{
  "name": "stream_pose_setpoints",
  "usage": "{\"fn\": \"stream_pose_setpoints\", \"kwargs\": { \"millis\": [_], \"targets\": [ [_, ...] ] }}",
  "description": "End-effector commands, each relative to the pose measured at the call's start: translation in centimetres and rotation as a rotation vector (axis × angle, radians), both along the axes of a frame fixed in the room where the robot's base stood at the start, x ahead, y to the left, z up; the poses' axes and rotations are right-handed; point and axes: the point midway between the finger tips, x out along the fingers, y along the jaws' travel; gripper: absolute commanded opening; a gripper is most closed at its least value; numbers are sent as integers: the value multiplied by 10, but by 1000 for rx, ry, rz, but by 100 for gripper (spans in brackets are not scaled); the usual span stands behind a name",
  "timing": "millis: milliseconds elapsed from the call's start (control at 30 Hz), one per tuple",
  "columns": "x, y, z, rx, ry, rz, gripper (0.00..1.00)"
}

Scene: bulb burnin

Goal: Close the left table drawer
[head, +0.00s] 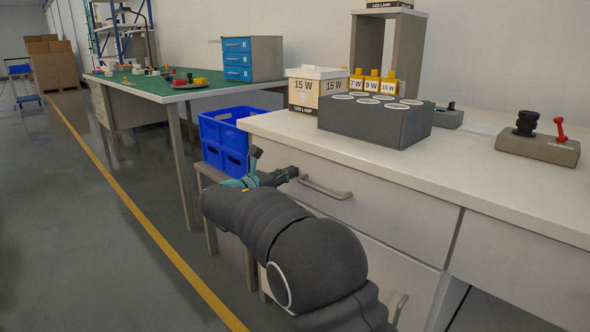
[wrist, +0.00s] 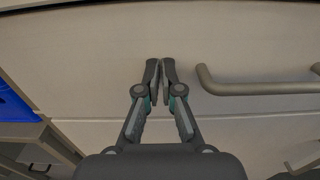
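The left table drawer (head: 390,208) is the pale front under the left part of the white tabletop, with a grey bar handle (head: 326,190). It looks flush or nearly flush with the table; any small gap is hard to see. My gripper (head: 291,174) is at the drawer front, just left of the handle. In the wrist view, the fingers of my gripper (wrist: 160,66) are together with nothing between them, pointing at the drawer front (wrist: 90,65). The handle (wrist: 255,88) is to their right, apart from them. I cannot tell whether the fingertips touch the front.
A lower drawer with its own handle (head: 400,309) is below. A blue crate (head: 222,135) on a low stand is left of the table. On the tabletop (head: 470,185) are a dark grey block (head: 375,125), a lamp box (head: 305,92) and a control box (head: 540,147). Floor at left is clear.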

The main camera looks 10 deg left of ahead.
Motion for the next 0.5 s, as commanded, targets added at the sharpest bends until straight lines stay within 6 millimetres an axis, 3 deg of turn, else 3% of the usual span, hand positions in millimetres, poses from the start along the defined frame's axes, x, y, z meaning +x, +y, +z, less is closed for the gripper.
{"fn": "stream_pose_setpoints", "kwargs": {
  "millis": [300,500],
  "targets": [
    [5,-6,3,0,-6,-4,0],
    [-4,2,5,-1,-5,-5,0]
  ]
}}
